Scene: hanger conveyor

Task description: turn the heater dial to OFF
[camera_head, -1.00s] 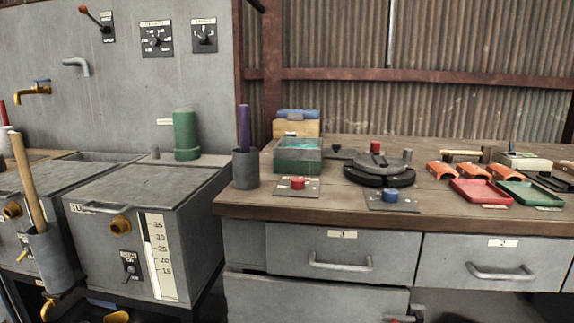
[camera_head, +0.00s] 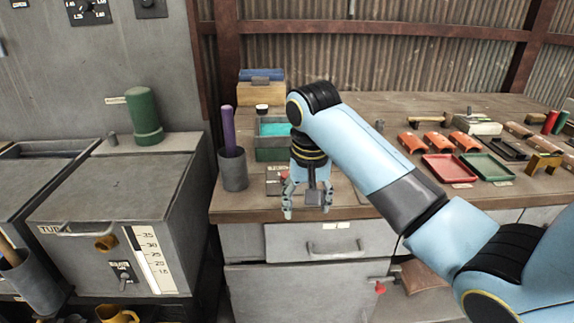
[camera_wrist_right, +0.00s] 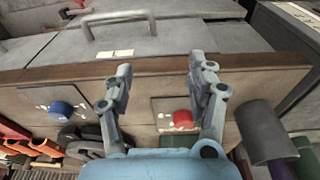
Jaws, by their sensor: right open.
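Two square dial panels, a larger one (camera_head: 88,12) and a smaller one (camera_head: 150,8), are on the grey wall at the top left of the head view. Both are cut by the top edge, and I cannot read which is the heater dial. A black switch plate (camera_head: 124,272) is on the front of the tub. My right gripper (camera_head: 307,211) points down at the workbench's front edge, far from the wall panels. It is open and empty, and its two fingers also show apart in the right wrist view (camera_wrist_right: 162,70). My left gripper is out of view.
The tub (camera_head: 110,200) stands left of the wooden workbench (camera_head: 352,120). A grey cup (camera_head: 233,172) with a purple rod stands at the bench's left end. A red button (camera_wrist_right: 182,117) and a blue button (camera_wrist_right: 60,109) show near my right fingers. A green cylinder (camera_head: 144,117) stands behind the tub.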

